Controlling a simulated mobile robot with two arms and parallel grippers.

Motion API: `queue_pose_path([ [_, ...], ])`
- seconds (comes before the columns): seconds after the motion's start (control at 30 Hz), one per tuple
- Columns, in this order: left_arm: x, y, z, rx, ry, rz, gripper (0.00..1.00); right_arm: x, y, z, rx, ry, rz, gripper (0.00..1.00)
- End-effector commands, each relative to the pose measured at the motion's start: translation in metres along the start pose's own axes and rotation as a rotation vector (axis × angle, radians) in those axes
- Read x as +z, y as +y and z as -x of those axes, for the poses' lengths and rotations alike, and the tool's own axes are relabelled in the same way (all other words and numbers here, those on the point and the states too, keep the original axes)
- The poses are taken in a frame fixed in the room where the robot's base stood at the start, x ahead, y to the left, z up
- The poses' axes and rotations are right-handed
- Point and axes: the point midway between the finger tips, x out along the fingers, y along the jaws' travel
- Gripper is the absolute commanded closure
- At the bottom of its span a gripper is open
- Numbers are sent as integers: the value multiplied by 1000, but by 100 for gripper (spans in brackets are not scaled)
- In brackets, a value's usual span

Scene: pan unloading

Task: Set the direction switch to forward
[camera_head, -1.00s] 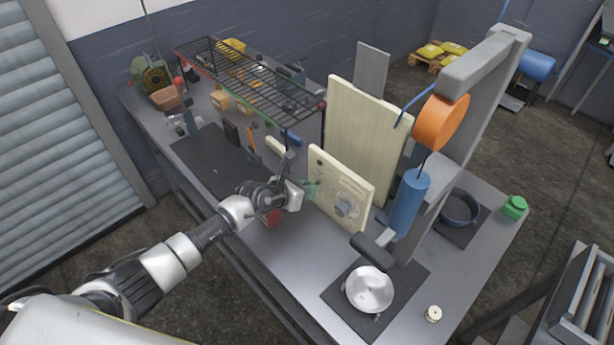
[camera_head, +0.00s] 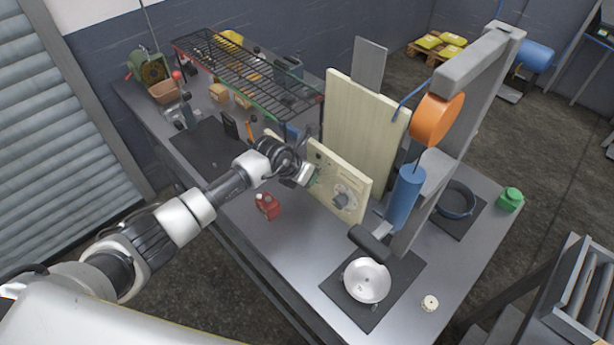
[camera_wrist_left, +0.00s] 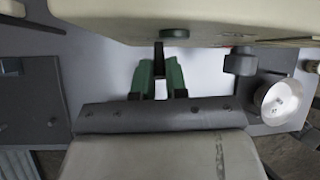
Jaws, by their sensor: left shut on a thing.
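The cream control panel (camera_head: 350,180) stands upright on the bench, with a large grey knob (camera_head: 344,199) on its face. It fills the top of the left wrist view (camera_wrist_left: 230,22), with a dark round button (camera_wrist_left: 174,33) on it. My left gripper (camera_head: 314,181) is at the left part of the panel's face. In the wrist view its green fingers (camera_wrist_left: 158,75) are shut on a small dark lever (camera_wrist_left: 158,52), seemingly the direction switch. The lever's setting cannot be read. My right gripper is not in view.
A red block (camera_head: 267,206) sits on the bench below my left arm. A metal pan (camera_head: 366,280) lies on a dark mat in front, beneath the blue cylinder (camera_head: 405,197) and grey frame. A wire rack (camera_head: 250,75) stands behind. The front bench strip is largely clear.

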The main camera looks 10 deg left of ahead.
Motion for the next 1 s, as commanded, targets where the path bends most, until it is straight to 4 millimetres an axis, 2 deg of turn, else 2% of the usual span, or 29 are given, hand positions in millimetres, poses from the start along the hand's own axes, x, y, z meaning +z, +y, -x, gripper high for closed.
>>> queue_pose_path([
  [0.27,0,0,0,1,2,0,100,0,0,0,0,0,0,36],
  [0.3,0,0,0,1,1,0,85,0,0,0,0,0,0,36],
  [0.47,0,0,0,1,1,0,62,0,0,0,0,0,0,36],
  [0.77,0,1,1,1,0,0,62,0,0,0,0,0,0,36],
  [0.87,0,1,7,1,-2,-1,62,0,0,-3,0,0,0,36],
  [1.0,-1,2,26,2,-3,-3,62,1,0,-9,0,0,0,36],
])
